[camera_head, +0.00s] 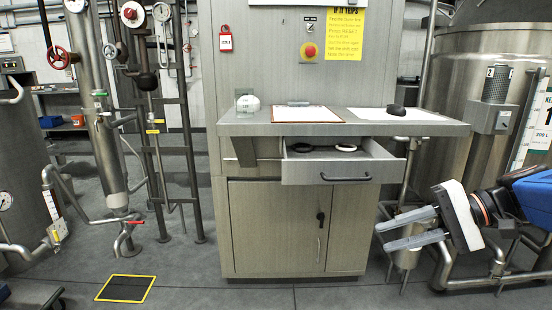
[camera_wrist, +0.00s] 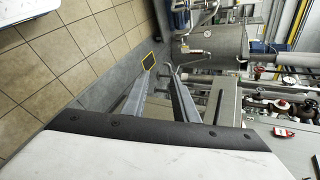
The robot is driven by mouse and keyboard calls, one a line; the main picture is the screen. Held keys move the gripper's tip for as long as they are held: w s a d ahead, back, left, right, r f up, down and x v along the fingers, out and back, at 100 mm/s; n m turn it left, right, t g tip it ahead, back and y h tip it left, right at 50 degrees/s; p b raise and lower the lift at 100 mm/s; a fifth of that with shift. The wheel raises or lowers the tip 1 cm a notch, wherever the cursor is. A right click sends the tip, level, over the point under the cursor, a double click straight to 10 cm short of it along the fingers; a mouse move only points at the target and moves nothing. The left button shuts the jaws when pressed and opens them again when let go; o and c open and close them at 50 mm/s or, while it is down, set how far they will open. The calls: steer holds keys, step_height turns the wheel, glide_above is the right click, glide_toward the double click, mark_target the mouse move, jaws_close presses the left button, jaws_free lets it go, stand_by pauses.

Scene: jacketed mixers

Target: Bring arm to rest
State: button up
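My gripper (camera_head: 382,236) is at the right of the head view, in front of and to the right of the grey cabinet (camera_head: 270,228). Its two grey fingers point left and stand apart, with nothing visible between them. The wrist view shows the same fingers (camera_wrist: 160,75) spread, with only background in the gap. My blue and dark arm runs off the right edge of the head view.
The cabinet's drawer (camera_head: 330,172) is pulled out, with dark and white rings inside. A clipboard (camera_head: 305,114) lies on its worktop. Steel tanks (camera_head: 475,75) and pipes stand at the right, more piping (camera_head: 100,100) at left. A yellow-edged floor mat (camera_head: 126,288) lies front left.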

steer(key=s+a+f+n+g+h, duration=0.2)
steer(key=s+f+h, duration=0.3)
steer(key=s+f, duration=0.3)
steer(key=s+d+f+n+t+h, duration=0.1)
steer(key=d+f+n+t+h, duration=0.2)
steer(key=d+f+n+h, duration=0.1)
steer(key=d+f+h, duration=0.1)
steer(key=h, duration=0.1)
steer(key=shift+s+d+f+t+h, duration=0.15)
steer(key=shift+d+f+t+h, duration=0.15)
steer(key=shift+d+h, duration=0.1)
